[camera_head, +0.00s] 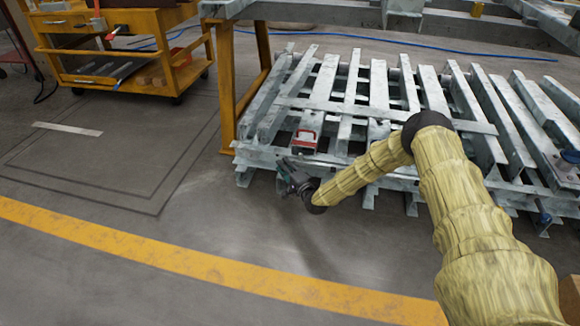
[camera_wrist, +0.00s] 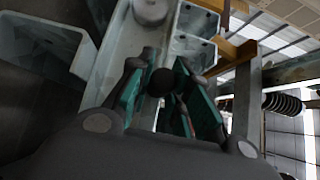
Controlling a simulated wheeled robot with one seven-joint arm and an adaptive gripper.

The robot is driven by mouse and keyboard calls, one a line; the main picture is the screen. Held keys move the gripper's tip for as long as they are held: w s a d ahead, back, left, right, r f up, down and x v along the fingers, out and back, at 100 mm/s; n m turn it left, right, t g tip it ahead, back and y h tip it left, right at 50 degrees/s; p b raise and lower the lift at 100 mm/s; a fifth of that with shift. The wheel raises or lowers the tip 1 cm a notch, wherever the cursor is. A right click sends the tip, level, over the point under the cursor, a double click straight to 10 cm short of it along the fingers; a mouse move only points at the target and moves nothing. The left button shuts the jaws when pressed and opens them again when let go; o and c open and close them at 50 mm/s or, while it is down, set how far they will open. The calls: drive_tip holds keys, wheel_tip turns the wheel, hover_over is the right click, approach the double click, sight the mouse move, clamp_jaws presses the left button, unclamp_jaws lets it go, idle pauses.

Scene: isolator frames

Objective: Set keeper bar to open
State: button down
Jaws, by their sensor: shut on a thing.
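My gripper (camera_head: 290,178) is low at the front left edge of the stack of galvanised frames (camera_head: 345,108), just below a small red-topped bracket (camera_head: 304,141). In the wrist view its teal fingers (camera_wrist: 160,82) are closed around a dark round knob (camera_wrist: 162,82). I take this knob as part of the keeper bar, but the bar itself is mostly hidden behind the fingers, and its position cannot be told. A pale galvanised plate (camera_wrist: 128,52) with a round grey part (camera_wrist: 150,10) lies just behind the knob.
Open square tube ends (camera_wrist: 45,48) flank the fingers in the wrist view. An orange post (camera_head: 227,85) stands left of the stack. A yellow tool cart (camera_head: 130,45) is at the back left. The floor left and in front is clear, crossed by a yellow line (camera_head: 200,258).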

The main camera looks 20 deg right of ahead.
drive_tip(key=c, duration=1.3)
unclamp_jaws()
drive_tip(key=shift+a, duration=0.1)
drive_tip(key=v, duration=1.2)
